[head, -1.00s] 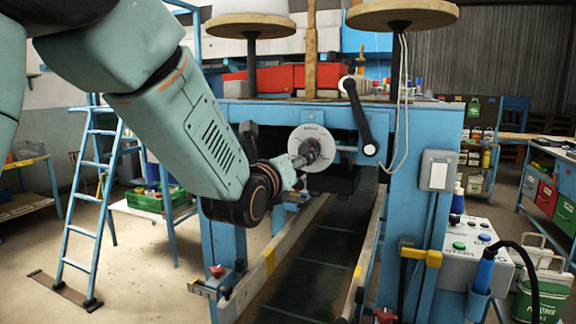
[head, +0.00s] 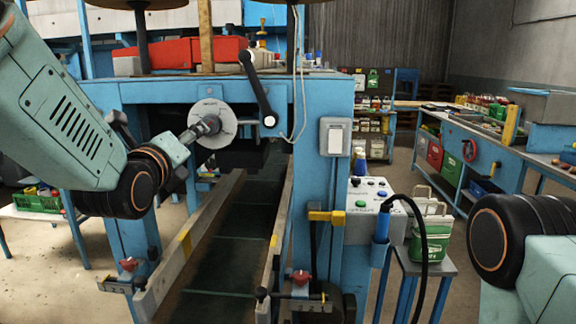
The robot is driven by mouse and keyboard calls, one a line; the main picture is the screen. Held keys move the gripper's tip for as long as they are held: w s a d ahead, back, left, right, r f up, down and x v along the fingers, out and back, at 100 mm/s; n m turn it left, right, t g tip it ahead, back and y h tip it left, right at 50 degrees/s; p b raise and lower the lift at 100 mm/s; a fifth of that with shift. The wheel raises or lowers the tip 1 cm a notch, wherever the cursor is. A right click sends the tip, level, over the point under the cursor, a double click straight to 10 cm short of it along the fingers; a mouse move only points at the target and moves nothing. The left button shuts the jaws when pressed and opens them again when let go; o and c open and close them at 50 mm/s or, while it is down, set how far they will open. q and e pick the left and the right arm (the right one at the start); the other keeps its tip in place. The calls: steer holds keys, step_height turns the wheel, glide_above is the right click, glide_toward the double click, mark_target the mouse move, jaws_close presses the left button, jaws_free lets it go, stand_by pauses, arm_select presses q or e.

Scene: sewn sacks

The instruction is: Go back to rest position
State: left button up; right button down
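My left arm comes in from the left, and my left gripper (head: 203,128) is in front of the white round disc (head: 226,126) on the blue sewing machine frame (head: 322,105). The gripper is small and partly hidden by its own wrist. I cannot tell whether it touches the disc, or whether it is open or shut. My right arm shows at the lower right, but its gripper is outside the picture.
A black crank handle (head: 258,88) is right of the disc. A conveyor (head: 238,235) with side rails runs below. The floor at lower left is open.

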arm_select(q)
steer(key=s+f+n+g+b, duration=0.1)
steer(key=s+f+n+g, duration=0.25)
steer(key=f+n, duration=0.55)
steer(key=s+f+n+g+b, duration=0.15)
steer(key=s+f+n, duration=0.35)
steer(key=f, duration=0.7)
steer(key=s+f+n+g+b, duration=0.1)
steer(key=s+f+n+g, duration=0.2)
steer(key=f+n, duration=0.65)
steer(key=s+f+n+g+b, duration=0.4)
steer(key=s+f+g, duration=0.5)
steer(key=s+f, duration=2)
steer(key=s+b, duration=0.2)
steer(key=s, duration=0.1)
steer(key=shift+s+a+f+n+g, duration=0.15)
steer(key=shift+a+f+n+g, duration=0.1)
steer(key=shift+a+n+g, duration=0.15)
